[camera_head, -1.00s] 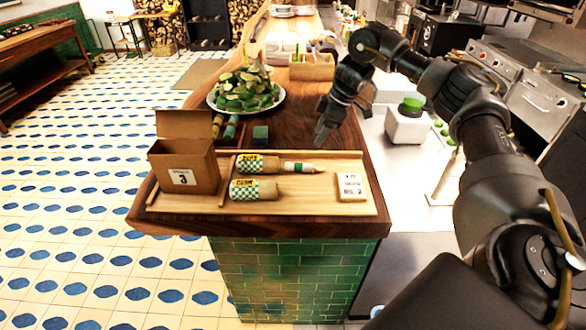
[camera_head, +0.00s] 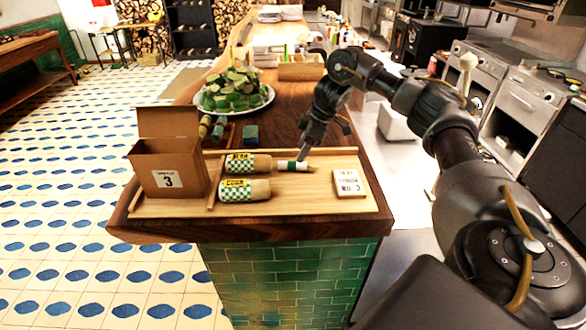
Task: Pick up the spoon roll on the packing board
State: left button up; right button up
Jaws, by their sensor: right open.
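The spoon roll (camera_head: 285,165), a slim white roll with a green band and a pointed tan end, lies on the wooden packing board (camera_head: 300,202). It lies at the right end of the upper checked pack (camera_head: 243,164). My right gripper (camera_head: 303,154) points down just above and behind the spoon roll, near its right part. Its jaws are open and nothing is held. The fingers look close to the roll; I cannot tell whether they touch it. My left gripper is not in view.
On the board stand an open cardboard box (camera_head: 167,168) marked 3, a second checked pack (camera_head: 242,189) and a pale card (camera_head: 349,183). Behind are a dark green block (camera_head: 251,134), a plate of limes (camera_head: 235,92) and a wooden caddy (camera_head: 301,69).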

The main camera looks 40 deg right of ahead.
aim_at(297, 163)
jog(key=shift+s+p+x, duration=0.2)
jog(key=shift+p+x, duration=0.9)
jog(key=shift+x, duration=1.15)
jog(key=shift+w+a+f, duration=0.1)
jog(key=shift+w+f, duration=0.05)
jog(key=shift+f, duration=0.25)
jog(key=shift+c, duration=0.3)
jog(key=c, duration=1)
jog(key=shift+r, duration=0.15)
